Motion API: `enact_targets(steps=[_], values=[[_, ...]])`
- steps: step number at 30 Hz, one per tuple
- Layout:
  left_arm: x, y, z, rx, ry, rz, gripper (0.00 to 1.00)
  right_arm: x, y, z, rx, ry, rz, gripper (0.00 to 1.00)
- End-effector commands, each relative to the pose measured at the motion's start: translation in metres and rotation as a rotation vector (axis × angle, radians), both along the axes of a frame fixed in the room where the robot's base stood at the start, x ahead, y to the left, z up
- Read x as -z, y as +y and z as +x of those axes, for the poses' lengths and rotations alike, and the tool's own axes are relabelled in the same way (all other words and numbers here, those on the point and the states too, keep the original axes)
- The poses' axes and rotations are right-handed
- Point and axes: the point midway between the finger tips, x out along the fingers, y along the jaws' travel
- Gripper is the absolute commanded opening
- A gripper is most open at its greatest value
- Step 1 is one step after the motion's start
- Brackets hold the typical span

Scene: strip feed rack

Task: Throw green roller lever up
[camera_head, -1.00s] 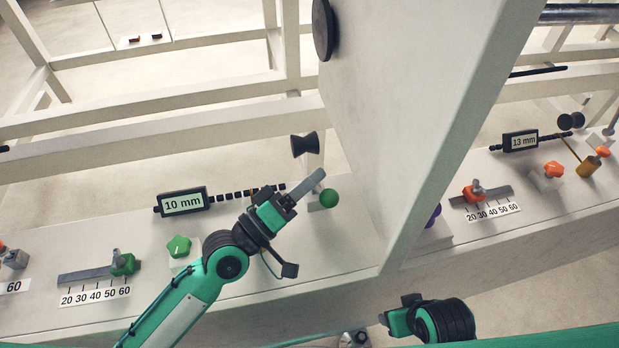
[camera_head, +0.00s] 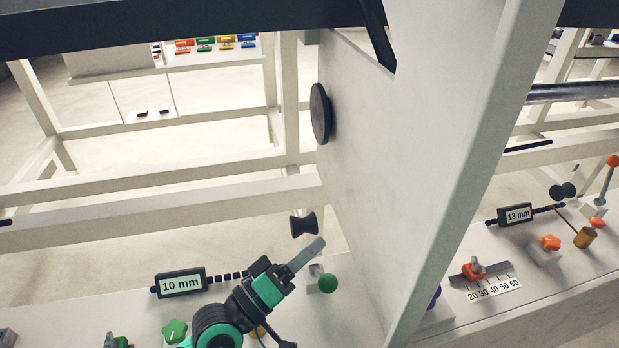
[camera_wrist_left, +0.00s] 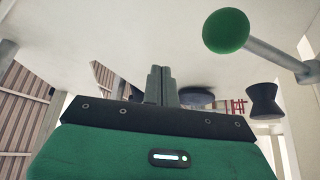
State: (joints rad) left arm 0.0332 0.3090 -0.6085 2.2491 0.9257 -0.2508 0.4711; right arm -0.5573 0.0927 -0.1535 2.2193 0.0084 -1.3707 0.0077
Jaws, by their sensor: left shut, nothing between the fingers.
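The green roller lever is a round green knob (camera_head: 327,284) on a short grey rod, low beside the large pale upright panel. In the left wrist view the green knob (camera_wrist_left: 226,31) is at upper right, with its rod running down to the right. My left gripper (camera_head: 318,244) is shut and empty. Its grey fingers point up and right, just above and left of the knob in the head view. In the left wrist view the closed fingertips (camera_wrist_left: 160,72) are apart from the knob. My right gripper is out of view.
A black spool-shaped roller (camera_head: 304,225) is just above my left fingertips. The pale panel (camera_head: 400,190) with a black disc (camera_head: 320,113) stands to the right. A 10 mm display (camera_head: 180,283) and a green star knob (camera_head: 174,330) are left.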

Motion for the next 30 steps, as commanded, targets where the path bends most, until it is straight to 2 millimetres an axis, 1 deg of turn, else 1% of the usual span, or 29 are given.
enact_targets(steps=[1, 8, 14, 18, 21, 24, 30], values=[[-0.015, 0.000, 0.000, -0.001, -0.002, -0.005, 0.00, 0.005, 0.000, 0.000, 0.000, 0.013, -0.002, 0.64], [-0.062, 0.000, 0.000, -0.001, -0.002, -0.003, 0.00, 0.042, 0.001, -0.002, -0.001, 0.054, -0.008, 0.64], [-0.107, 0.001, 0.000, -0.002, -0.003, -0.003, 0.00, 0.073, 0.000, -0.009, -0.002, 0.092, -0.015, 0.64], [-0.130, 0.000, 0.000, -0.001, -0.002, -0.002, 0.00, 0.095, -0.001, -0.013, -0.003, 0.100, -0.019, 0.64], [-0.142, 0.000, 0.000, -0.001, -0.002, 0.000, 0.00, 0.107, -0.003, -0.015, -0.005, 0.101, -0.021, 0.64], [-0.149, 0.000, 0.000, -0.001, -0.001, 0.000, 0.00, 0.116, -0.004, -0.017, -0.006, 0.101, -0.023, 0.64], [-0.155, 0.000, 0.000, -0.002, 0.000, 0.001, 0.00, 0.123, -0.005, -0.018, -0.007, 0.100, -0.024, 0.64]])
